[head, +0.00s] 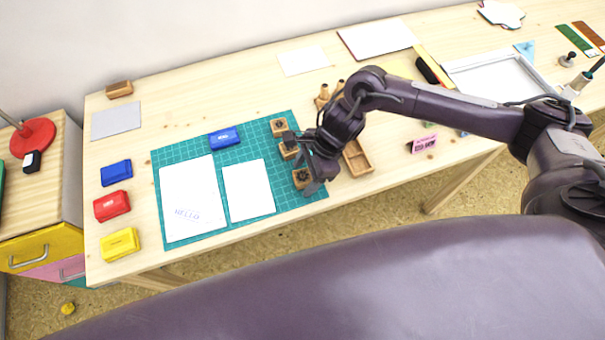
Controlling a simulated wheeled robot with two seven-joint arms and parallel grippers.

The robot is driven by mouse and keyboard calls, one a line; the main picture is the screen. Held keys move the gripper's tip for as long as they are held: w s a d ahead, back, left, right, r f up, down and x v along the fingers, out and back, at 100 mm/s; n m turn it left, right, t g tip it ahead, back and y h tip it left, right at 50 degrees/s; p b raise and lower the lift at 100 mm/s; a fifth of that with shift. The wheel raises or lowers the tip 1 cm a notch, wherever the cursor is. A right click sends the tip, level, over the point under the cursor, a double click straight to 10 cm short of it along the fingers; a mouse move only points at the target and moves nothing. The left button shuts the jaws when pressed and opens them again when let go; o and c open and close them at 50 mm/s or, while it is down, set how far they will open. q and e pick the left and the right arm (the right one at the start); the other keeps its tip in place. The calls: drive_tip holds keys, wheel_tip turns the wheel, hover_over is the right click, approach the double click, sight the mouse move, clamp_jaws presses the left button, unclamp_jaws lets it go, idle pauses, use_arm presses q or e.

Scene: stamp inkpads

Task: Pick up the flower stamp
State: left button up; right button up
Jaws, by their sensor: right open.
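Wooden block stamps stand in a column at the right edge of the green cutting mat: a far stamp (279,127), a middle stamp (288,151) and a near stamp (302,178). Dark designs show on their tops, but they are too small to tell which one is the flower. My right gripper (301,164) is open over the middle and near stamps and partly hides them. I cannot tell whether it touches either one. My left gripper is out of view.
White papers (249,190) and a blue inkpad (224,138) lie on the green mat (150,160). Blue, red (111,205) and yellow (120,244) inkpads line the table's left side. A wooden tray (357,158) sits just right of my gripper, with wooden stamp handles (323,96) behind it.

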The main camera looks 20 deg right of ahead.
drive_tip(key=shift+f, duration=0.15)
drive_tip(key=c, duration=1)
drive_tip(key=shift+c, duration=0.2)
drive_tip(key=shift+w+r, duration=0.1)
drive_tip(key=shift+r, duration=0.35)
wheel_tip(320, 180, up, 12)
drive_tip(key=b, duration=0.1)
use_arm(q)
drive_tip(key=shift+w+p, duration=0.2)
drive_tip(key=shift+p, duration=0.25)
use_arm(e)
wheel_tip(320, 180, up, 7)
hover_over(305, 175)
drive_tip(key=shift+r, duration=0.15)
